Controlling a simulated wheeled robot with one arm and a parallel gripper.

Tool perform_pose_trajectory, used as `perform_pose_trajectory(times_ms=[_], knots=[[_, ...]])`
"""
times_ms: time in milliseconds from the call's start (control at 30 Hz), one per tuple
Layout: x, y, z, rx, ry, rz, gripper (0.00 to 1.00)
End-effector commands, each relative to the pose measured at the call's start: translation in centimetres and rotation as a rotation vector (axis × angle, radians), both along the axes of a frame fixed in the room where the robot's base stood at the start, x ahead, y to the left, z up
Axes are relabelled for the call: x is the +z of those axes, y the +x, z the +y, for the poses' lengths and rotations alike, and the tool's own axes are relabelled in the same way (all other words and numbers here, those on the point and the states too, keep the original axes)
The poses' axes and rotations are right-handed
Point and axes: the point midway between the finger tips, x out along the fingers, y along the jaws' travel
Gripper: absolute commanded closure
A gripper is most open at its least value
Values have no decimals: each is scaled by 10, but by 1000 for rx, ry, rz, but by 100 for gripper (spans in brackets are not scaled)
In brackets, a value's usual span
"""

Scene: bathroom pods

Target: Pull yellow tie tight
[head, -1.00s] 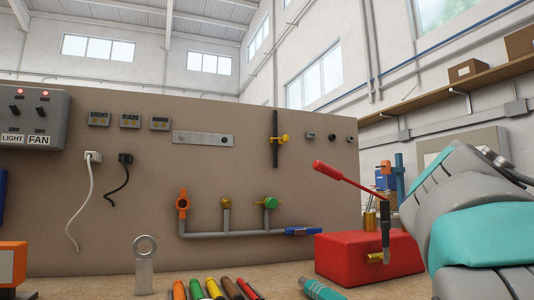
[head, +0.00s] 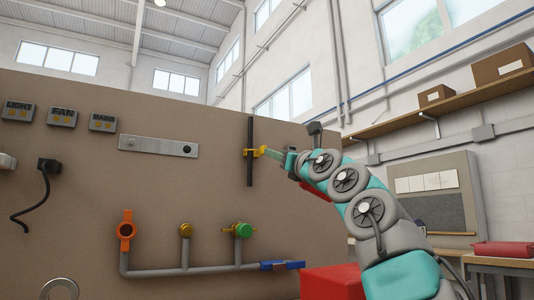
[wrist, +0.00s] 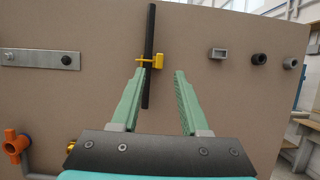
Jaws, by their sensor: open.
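The yellow tie (head: 254,153) wraps around a black vertical bar (head: 250,130) on the brown panel. In the wrist view the yellow tie (wrist: 156,61) has a blocky head on the right of the bar and a short tail on its left. My gripper (head: 270,153) is at the tie in the head view. In the wrist view my gripper (wrist: 158,75) is open, its two green fingers apart. The tie's head lies between the fingertips in the picture, nearer the left one. I cannot tell whether a finger touches it.
A grey plate (head: 158,146) is on the panel left of the bar. Small dark fittings (wrist: 259,59) stick out to its right. A pipe (head: 185,271) with orange, brass and green valves runs below. A red box (head: 333,282) stands below my arm.

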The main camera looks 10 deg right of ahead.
Motion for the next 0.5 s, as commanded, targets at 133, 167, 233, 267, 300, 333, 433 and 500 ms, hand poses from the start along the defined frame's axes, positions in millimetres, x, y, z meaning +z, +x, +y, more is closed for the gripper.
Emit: perform_pose_trajectory(times_ms=[133,167,233,267,300,333,433,500], knots=[[6,9,4,2,-6,4,55],[8,11,4,2,-5,5,55],[12,19,8,3,-5,6,55],[14,23,9,4,-5,6,55],[17,28,10,5,-4,6,55],[18,31,10,4,-3,6,55],[24,43,14,3,-1,4,55],[27,49,17,3,-1,2,55]])
